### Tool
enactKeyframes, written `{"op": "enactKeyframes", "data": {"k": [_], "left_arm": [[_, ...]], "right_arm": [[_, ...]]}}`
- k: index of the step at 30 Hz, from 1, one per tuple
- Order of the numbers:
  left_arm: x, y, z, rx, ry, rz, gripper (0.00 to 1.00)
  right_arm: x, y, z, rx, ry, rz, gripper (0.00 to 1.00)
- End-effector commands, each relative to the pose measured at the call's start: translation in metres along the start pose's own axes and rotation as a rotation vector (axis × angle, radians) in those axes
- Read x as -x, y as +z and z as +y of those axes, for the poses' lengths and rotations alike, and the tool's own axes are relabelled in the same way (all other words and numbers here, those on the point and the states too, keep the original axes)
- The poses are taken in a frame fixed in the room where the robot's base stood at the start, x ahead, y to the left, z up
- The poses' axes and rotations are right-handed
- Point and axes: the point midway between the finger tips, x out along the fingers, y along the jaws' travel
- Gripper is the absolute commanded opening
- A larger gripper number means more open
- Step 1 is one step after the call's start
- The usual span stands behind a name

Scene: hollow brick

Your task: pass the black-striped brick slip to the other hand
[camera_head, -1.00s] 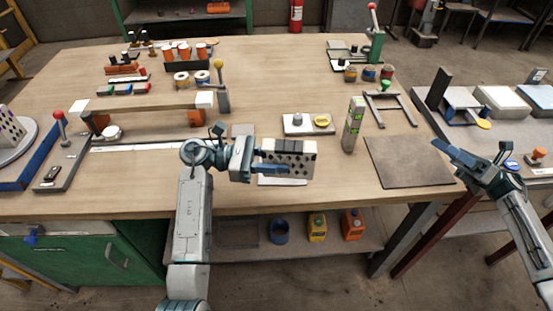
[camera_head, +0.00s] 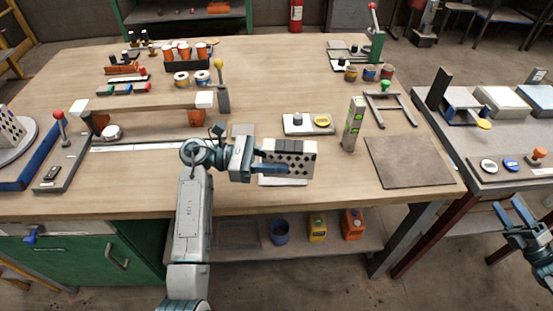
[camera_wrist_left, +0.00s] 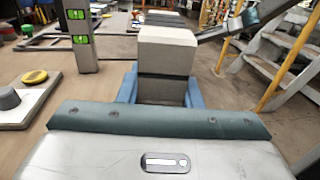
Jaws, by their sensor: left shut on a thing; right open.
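The black-striped brick slip (camera_head: 297,172) is a pale block with dark bands along its top and dark holes in its face. My left gripper (camera_head: 270,164) is shut on it and holds it over the front middle of the workbench. In the left wrist view the brick slip (camera_wrist_left: 166,52) stands between the blue fingers, pale with a dark band, its far part hidden. My right gripper (camera_head: 512,214) is open and empty at the right, beyond the workbench's edge and well apart from the brick slip.
A green-marked level post (camera_head: 353,124) stands upright right of the brick slip. A dark square mat (camera_head: 408,162) lies at the workbench's right front. A tray (camera_head: 308,124) with a yellow disc sits behind the brick slip. A second table (camera_head: 510,178) stands at the right.

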Motion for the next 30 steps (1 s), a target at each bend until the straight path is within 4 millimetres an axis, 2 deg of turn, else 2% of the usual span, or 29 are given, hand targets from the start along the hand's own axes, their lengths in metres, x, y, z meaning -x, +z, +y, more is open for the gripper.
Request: {"op": "enactKeyframes", "data": {"k": [1, 3, 8, 12, 18, 20, 24, 26, 30], "left_arm": [[0.0, 0.001, 0.0, -0.001, 0.0, -0.001, 0.02], [0.0, 0.001, 0.0, -0.001, 0.0, -0.001, 0.02], [0.0, 0.001, 0.0, -0.001, 0.0, -0.001, 0.02], [0.0, 0.001, 0.0, -0.001, 0.0, -0.001, 0.02], [0.0, 0.001, 0.0, -0.001, 0.0, -0.001, 0.02], [0.0, 0.001, 0.0, -0.001, 0.0, -0.001, 0.02], [0.0, 0.001, 0.0, -0.001, 0.0, -0.001, 0.02], [0.0, 0.001, 0.0, -0.001, 0.0, -0.001, 0.02], [0.0, 0.001, 0.0, -0.001, 0.0, -0.001, 0.02]], "right_arm": [[0.011, -0.022, -0.02, -0.042, -0.031, -0.009, 0.58], [0.024, -0.048, -0.045, -0.101, -0.08, -0.026, 0.58], [0.051, -0.104, -0.108, -0.276, -0.231, -0.13, 0.58], [0.076, -0.148, -0.165, -0.468, -0.394, -0.299, 0.58], [0.122, -0.215, -0.237, -0.752, -0.625, -0.599, 0.58], [0.137, -0.239, -0.255, -0.832, -0.69, -0.691, 0.58], [0.172, -0.299, -0.286, -1.004, -0.833, -0.908, 0.58], [0.187, -0.327, -0.296, -1.071, -0.892, -1.001, 0.58], [0.22, -0.395, -0.309, -1.208, -1.025, -1.218, 0.58]]}}
